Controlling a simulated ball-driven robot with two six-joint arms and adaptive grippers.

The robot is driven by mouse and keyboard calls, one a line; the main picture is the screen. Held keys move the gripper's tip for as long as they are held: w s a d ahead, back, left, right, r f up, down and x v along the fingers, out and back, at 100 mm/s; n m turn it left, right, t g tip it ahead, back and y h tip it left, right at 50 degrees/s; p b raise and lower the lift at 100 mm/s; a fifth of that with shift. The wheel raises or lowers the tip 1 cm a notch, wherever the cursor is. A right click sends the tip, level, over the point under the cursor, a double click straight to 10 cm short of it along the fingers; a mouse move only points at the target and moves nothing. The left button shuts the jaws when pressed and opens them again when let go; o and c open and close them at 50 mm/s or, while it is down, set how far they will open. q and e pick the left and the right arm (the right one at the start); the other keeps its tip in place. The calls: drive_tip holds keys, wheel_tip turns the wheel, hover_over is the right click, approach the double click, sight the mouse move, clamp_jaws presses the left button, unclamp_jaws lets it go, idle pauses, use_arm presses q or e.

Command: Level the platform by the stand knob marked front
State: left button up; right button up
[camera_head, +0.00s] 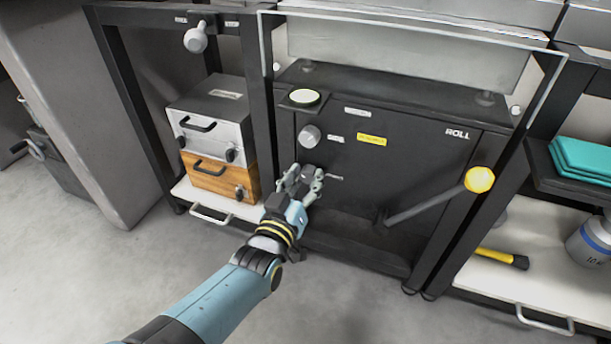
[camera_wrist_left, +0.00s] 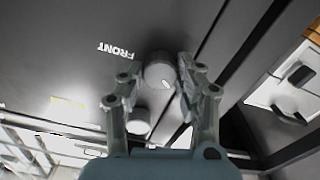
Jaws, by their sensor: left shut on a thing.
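A black stand panel (camera_head: 400,160) marked ROLL fills the middle of the head view. Two round grey knobs sit one above the other on its left side. The lower is the front knob (camera_head: 308,171); in the wrist view this knob (camera_wrist_left: 160,72) has the label FRONT beside it and a pale mark on its face. My left gripper (camera_head: 303,184) is shut on it, with fingers (camera_wrist_left: 157,92) on either side. The upper knob (camera_head: 309,136) is free; its label is too small to read. A grey slab (camera_head: 400,58) lies above the panel, its tilt unclear.
A pale round disc (camera_head: 304,97) sits on a black bracket. A lever with a yellow knob (camera_head: 480,179) sticks out at right. Drawer boxes (camera_head: 213,135) stand on a left shelf. Teal trays (camera_head: 582,158) lie at right. Floor in front is clear.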

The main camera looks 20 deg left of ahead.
use_arm(q)
drive_tip(key=o, duration=1.1)
drive_tip(key=shift+o, duration=0.2)
drive_tip(key=s, duration=1.2)
drive_tip(key=shift+a, duration=0.25)
